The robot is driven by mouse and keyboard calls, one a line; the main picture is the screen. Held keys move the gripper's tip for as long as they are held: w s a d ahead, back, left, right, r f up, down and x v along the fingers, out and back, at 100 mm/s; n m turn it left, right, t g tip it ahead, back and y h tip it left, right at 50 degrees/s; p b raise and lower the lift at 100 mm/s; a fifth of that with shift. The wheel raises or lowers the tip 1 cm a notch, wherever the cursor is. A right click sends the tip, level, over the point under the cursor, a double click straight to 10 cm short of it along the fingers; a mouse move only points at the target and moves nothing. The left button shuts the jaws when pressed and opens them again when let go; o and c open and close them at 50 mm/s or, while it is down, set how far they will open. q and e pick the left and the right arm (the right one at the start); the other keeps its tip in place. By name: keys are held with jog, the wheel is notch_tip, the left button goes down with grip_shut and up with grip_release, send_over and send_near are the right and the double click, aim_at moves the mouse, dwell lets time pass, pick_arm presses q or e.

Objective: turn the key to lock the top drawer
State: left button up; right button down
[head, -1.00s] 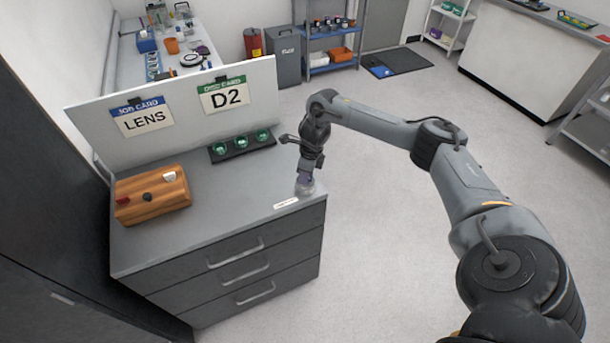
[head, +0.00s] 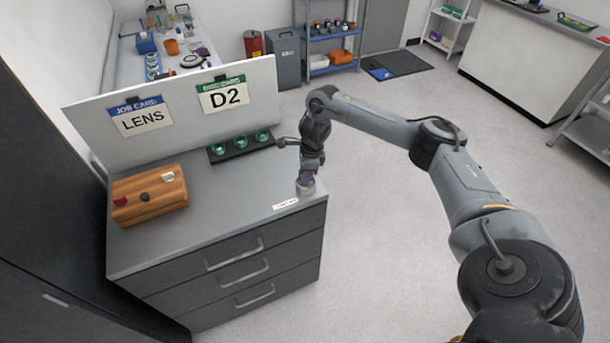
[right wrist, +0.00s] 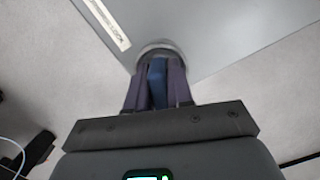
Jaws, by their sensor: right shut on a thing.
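My right gripper (head: 305,183) points down at the right front corner of the grey cabinet top. Its purple-grey fingers are shut on a blue key (right wrist: 157,84), which shows between them in the right wrist view. The key stands at a round silver lock (head: 306,189), whose rim (right wrist: 158,48) shows just beyond the fingertips. How deep the key sits is hidden. The top drawer (head: 190,273) looks closed, flush with the drawers below. My left gripper is not in view.
A white label (head: 286,204) lies beside the lock. A wooden box (head: 150,197) and a black tray with green lenses (head: 241,146) stand on the cabinet. A white board (head: 190,108) with two cards rises behind. The cabinet top's middle is clear.

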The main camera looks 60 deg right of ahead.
jog(key=shift+n, duration=1.5)
